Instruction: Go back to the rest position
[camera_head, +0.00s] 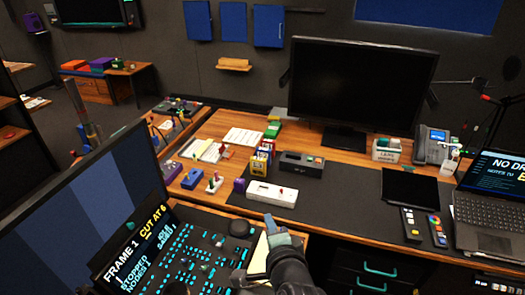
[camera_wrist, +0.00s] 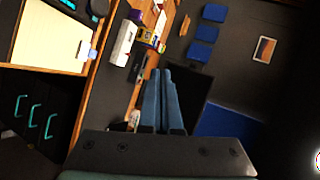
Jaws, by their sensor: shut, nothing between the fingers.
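My gripper (camera_head: 268,217) is at the lower middle of the head view, above the right side of the trackball panel (camera_head: 185,255). Its blue-grey fingers are together and empty; in the wrist view they also show closed (camera_wrist: 160,73), pointing across the desk. The panel has rows of teal-lit keys. A dark round ball (camera_head: 240,228) sits at its upper right, just left of my gripper. My forearm hides part of the panel's right end and the pale notepad (camera_head: 258,257) beside it.
A large screen (camera_head: 75,205) rises at the left of the panel. A laptop (camera_head: 490,210) stands at right. The dark mat (camera_head: 345,205) has free room.

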